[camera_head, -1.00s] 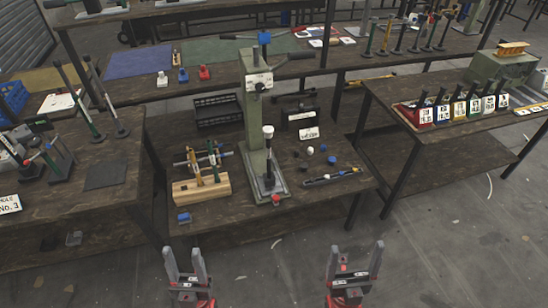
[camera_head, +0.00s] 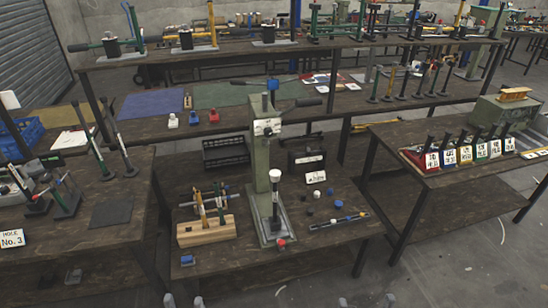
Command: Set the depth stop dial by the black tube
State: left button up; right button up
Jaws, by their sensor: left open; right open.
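A green press (camera_head: 262,165) stands upright on the middle table, with a white marked plate (camera_head: 267,127) on its head and dark handles with a blue part (camera_head: 272,85) at its top. A black tube-like part (camera_head: 276,203) with a white cap (camera_head: 274,174) stands in front of the column, above the grey base (camera_head: 282,236). I cannot tell which small part is the depth stop dial. My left gripper (camera_head: 183,301) and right gripper (camera_head: 366,301) show only their fingertips at the bottom edge, apart and empty, well in front of the press.
A wooden block with tools (camera_head: 206,234) and a blue piece (camera_head: 187,260) lie left of the press. Small black and blue knobs (camera_head: 338,204) and a long tool (camera_head: 338,221) lie right of it. Numbered cards (camera_head: 465,153) line the right table. Floor is open at the lower right.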

aim_at(268, 132)
jog(key=i+l, duration=0.2)
jog(key=l, duration=0.15)
jog(key=i+l, duration=0.45)
jog(key=l, duration=0.3)
